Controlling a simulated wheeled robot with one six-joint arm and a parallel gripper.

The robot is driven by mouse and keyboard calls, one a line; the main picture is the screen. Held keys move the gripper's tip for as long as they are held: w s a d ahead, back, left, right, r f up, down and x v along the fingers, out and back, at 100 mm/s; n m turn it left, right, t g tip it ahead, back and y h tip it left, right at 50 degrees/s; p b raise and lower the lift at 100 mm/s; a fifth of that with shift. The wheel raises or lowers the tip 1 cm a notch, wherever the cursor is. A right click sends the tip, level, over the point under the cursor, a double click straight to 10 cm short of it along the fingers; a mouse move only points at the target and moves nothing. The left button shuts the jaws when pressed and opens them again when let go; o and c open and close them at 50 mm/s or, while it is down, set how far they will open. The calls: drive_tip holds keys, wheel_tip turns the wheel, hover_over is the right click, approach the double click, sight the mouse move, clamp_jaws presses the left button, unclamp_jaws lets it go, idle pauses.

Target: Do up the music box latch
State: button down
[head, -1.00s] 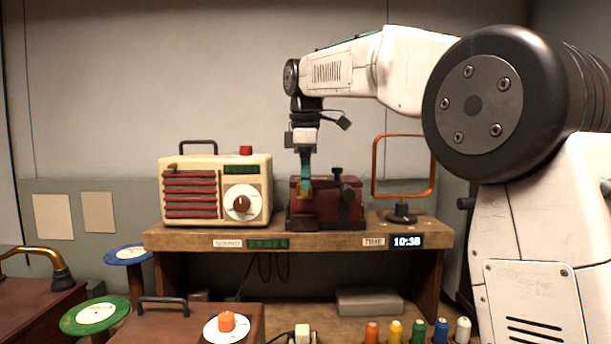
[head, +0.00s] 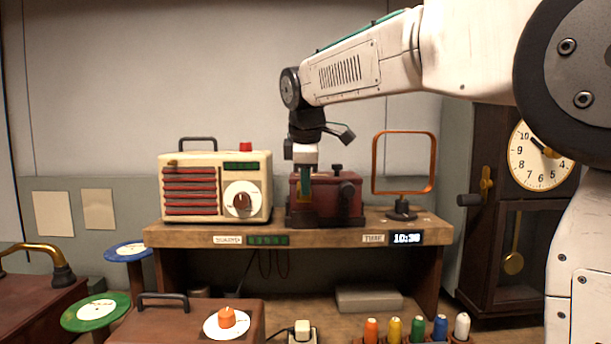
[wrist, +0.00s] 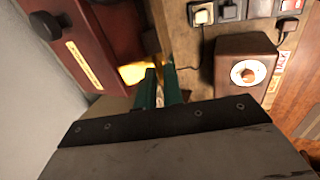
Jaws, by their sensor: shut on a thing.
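The dark red music box (head: 345,200) stands on the wooden shelf, with a black crank on its right. In the wrist view the box (wrist: 80,45) fills the upper left. A bright brass latch piece (wrist: 134,72) shows at its lower edge, next to my fingertips. My gripper (head: 305,188) points down at the box's left front, its teal fingers close together. In the wrist view my gripper (wrist: 160,76) is shut on the latch, though the fingers mostly hide the grip itself. How far the latch is turned is hard to tell.
A cream radio (head: 215,187) stands close to the left of the box. An orange loop frame (head: 435,165) stands to its right. A tall clock (head: 510,215) is at the right. Several coloured spools (head: 418,329) sit below.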

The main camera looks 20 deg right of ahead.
sight(305, 201)
drive_tip(key=f+t, duration=0.2)
drive_tip(key=shift+s+a+t+h, duration=0.1)
drive_tip(key=shift+s+t+h, duration=0.2)
drive_tip(key=shift+h, duration=0.1)
drive_tip(key=shift+w+f+t+h, duration=0.15)
drive_tip(key=shift+f+t+h, duration=0.25)
drive_tip(key=shift+f+t, duration=0.5)
drive_tip(key=shift+w+d+f+t+h, duration=0.1)
drive_tip(key=shift+w+f+t+h, duration=0.3)
drive_tip(key=shift+t, duration=0.55)
drive_tip(key=shift+w+d+f+t+h, duration=0.15)
drive_tip(key=shift+f+t, duration=0.35)
drive_tip(key=shift+t, duration=0.5)
drive_tip(key=shift+w+d+f+t+h, duration=0.15)
drive_tip(key=shift+f+t+h, duration=0.25)
drive_tip(key=shift+t, duration=0.55)
drive_tip(key=shift+w, duration=0.1)
drive_tip(key=c, duration=1.5)
unclamp_jaws()
